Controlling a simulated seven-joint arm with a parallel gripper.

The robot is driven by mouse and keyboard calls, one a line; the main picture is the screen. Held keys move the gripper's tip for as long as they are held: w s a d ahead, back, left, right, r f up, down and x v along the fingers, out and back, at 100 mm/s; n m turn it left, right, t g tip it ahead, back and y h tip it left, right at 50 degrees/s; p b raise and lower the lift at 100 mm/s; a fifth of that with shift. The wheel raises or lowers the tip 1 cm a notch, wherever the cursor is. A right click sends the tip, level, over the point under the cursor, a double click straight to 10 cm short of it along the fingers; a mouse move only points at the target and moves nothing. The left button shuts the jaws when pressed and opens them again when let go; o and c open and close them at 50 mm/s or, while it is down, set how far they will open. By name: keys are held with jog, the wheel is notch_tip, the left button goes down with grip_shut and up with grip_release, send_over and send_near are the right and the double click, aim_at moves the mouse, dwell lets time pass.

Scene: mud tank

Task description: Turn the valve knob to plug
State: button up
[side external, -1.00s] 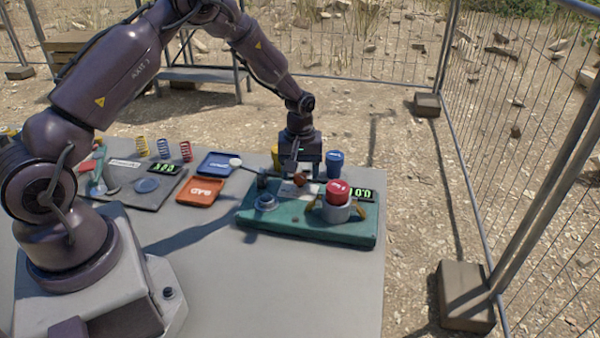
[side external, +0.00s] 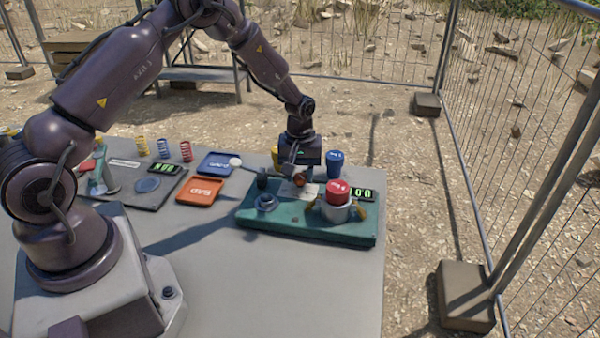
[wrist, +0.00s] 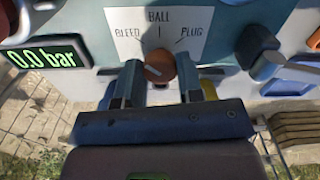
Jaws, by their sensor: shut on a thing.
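The valve knob (wrist: 162,68) is a small orange-brown knob in front of a white label plate (wrist: 158,32). The plate reads BLEED at left, BALL in the middle and PLUG at right, with tick marks. A pale mark on the knob's left part slants up to the left, towards the BLEED side. My gripper (wrist: 157,78) has one finger on each side of the knob and is shut on it. In the side view my gripper (side external: 298,170) reaches down to the knob (side external: 300,181) above the green base (side external: 300,226); the fingers partly hide it.
A red-capped cylinder (side external: 338,192) stands close to the right of my gripper, with a blue cap (side external: 335,158) behind. A green readout (wrist: 40,57) shows 0.0 bar. A dark lever (wrist: 258,45) sits right of the plate. Orange (side external: 200,191) and blue trays lie left.

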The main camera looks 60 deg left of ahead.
jog(key=m, duration=0.4)
jog(key=shift+m, duration=0.4)
jog(key=m, duration=0.9)
jog(key=shift+r+m, duration=0.1)
jog(key=shift+m, duration=0.3)
jog(key=m, duration=0.4)
jog(key=shift+m, duration=0.3)
jog(key=o, duration=0.9)
jog(key=shift+o, duration=0.2)
